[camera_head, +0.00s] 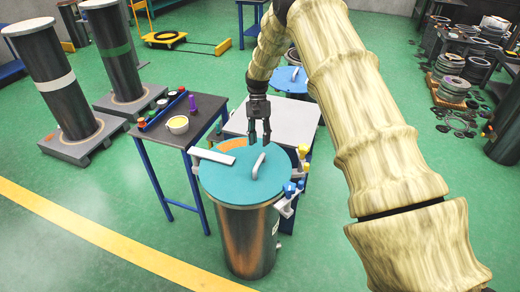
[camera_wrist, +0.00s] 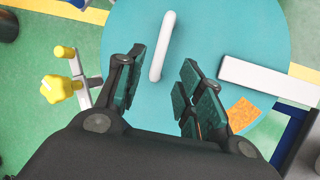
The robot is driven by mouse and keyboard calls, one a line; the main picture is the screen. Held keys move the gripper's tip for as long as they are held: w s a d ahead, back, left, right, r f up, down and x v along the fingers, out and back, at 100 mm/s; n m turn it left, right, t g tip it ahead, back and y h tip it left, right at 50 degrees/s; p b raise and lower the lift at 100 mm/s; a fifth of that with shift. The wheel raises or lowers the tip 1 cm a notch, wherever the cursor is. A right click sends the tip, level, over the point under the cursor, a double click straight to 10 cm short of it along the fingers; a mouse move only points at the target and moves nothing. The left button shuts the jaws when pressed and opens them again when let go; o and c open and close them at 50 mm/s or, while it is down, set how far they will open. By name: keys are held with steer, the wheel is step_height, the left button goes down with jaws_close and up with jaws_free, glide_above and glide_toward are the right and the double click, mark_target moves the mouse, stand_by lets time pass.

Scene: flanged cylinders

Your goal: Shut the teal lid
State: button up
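The teal lid (camera_head: 235,185) lies across the top of a metal cylinder (camera_head: 247,240) in the head view. It has a white bar handle (camera_head: 258,166), a flat white bar (camera_head: 213,156) near its left edge and an orange patch (camera_wrist: 243,113). The lid (camera_wrist: 225,40) fills much of the wrist view, with the handle (camera_wrist: 162,46) just ahead of the fingers. My gripper (camera_head: 259,141) points down above the lid's far part, near the handle. Its fingers (camera_wrist: 168,90) are apart with nothing between them. I cannot tell whether the lid is fully seated.
Yellow (camera_head: 302,150) and blue (camera_head: 289,190) clamp knobs stick out at the cylinder's right side. A grey-topped table (camera_head: 290,118) is behind. Tall dark flanged cylinders stand at left. The front-left floor is clear.

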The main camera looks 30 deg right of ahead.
steer(key=shift+v, duration=2.85)
